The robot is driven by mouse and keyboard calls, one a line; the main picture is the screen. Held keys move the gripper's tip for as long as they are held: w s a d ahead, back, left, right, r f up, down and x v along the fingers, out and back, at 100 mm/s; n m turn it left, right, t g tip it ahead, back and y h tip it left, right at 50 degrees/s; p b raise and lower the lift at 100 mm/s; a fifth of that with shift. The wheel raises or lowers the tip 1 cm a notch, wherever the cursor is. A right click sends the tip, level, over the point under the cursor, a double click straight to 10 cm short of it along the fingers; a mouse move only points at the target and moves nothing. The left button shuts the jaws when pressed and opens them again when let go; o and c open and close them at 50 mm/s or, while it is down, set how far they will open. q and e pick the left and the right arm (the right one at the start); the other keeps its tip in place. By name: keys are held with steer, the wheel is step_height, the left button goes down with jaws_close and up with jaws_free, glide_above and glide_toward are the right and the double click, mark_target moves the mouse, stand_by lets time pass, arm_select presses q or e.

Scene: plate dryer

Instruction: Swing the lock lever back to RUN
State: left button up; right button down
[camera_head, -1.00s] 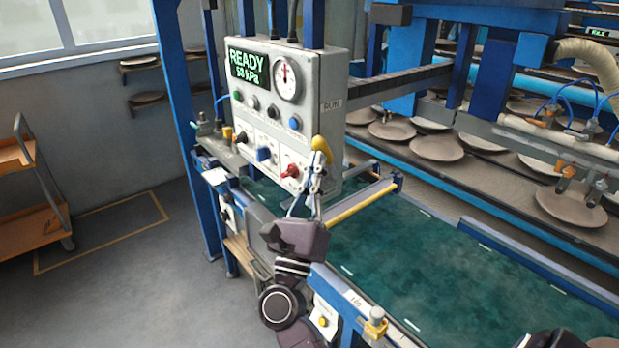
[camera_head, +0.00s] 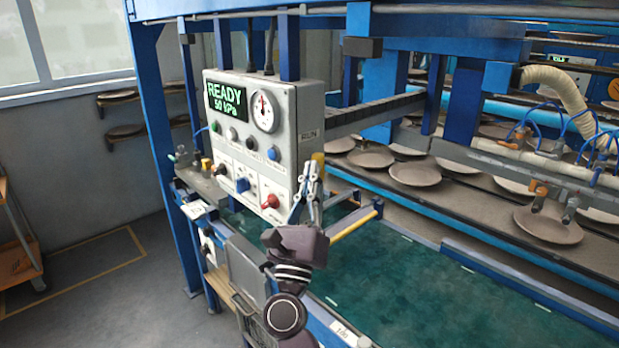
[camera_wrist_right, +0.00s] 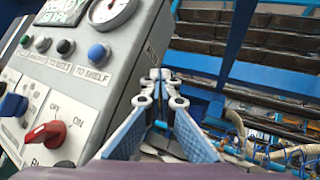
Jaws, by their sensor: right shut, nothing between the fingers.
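The grey control box (camera_head: 264,130) carries a READY display, a gauge, buttons and several knobs. A small RUN label (camera_head: 308,134) is on its right side; the label also shows edge-on in the wrist view (camera_wrist_right: 151,54). The yellow lever end (camera_head: 319,159) shows just below the label, partly behind my fingers; the rest of the lever is hidden. My right gripper (camera_head: 311,172) is shut and empty, upright beside the box's right side. In the wrist view its fingertips (camera_wrist_right: 160,80) meet, and no yellow shows. Contact with the lever cannot be told. My left gripper is out of view.
A red knob (camera_head: 270,202) and a blue knob (camera_head: 242,185) stick out of the box front near my right gripper. A yellow bar (camera_head: 352,223) crosses the green belt (camera_head: 400,270) below. Brown plates (camera_head: 415,174) lie on the conveyor behind.

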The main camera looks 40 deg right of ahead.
stand_by(0.4)
steer(key=v, duration=1.2)
